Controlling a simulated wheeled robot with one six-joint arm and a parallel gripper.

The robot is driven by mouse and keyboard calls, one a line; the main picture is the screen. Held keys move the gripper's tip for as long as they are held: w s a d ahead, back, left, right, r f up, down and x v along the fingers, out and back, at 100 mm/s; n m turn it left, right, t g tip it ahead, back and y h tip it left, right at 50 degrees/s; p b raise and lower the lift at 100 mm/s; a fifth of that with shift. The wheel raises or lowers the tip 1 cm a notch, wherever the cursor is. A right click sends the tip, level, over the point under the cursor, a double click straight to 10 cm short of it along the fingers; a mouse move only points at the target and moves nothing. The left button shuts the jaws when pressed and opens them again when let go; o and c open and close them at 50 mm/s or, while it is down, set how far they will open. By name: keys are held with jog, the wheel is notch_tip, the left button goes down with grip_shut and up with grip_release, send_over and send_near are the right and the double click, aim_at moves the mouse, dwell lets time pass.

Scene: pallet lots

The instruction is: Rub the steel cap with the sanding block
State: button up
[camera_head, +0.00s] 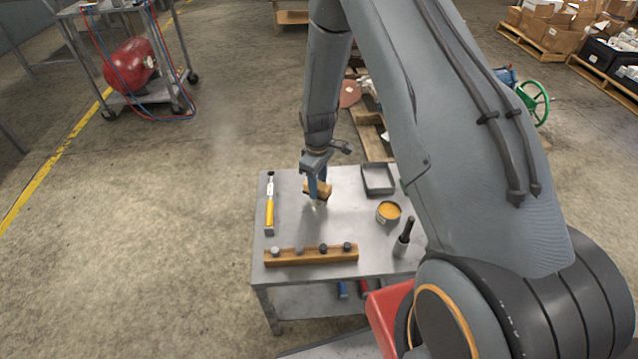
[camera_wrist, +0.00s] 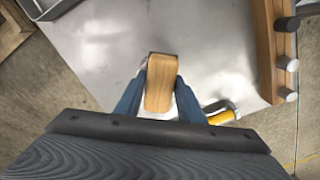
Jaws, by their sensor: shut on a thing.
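My gripper (camera_head: 317,186) is shut on the sanding block (camera_wrist: 161,82), a wood-coloured block with rounded corners. It holds the block over the middle of the metal table, beyond the cap rail; in the wrist view the block sits between the two blue fingers. A wooden rail (camera_head: 312,257) lies along the table's near edge and carries several short round caps in a row. Two caps at the left (camera_head: 276,252) look lighter grey, two at the right (camera_head: 347,246) darker. I cannot tell for sure which is the steel cap. The block is apart from all the caps.
A yellow-handled tool (camera_head: 269,212) lies at the table's left edge. A grey tray (camera_head: 378,179), a round tin with orange contents (camera_head: 388,212) and a black-handled tool (camera_head: 404,238) stand to the right. Bare tabletop lies between the block and the rail.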

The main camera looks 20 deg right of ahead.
jog(key=shift+w+d, duration=0.1)
jog(key=shift+w+d+b, duration=0.3)
jog(key=shift+w+d, duration=0.25)
jog(key=shift+s+a, duration=0.1)
dwell(0.4)
jog(key=shift+s+a+p, duration=0.4)
jog(key=shift+s+a, duration=0.15)
jog(key=shift+s, duration=0.05)
jog(key=shift+f, duration=0.1)
jog(key=shift+w+d, duration=0.1)
jog(key=shift+w+d, duration=0.5)
jog(key=shift+d, duration=0.05)
jog(key=shift+s+a, duration=0.1)
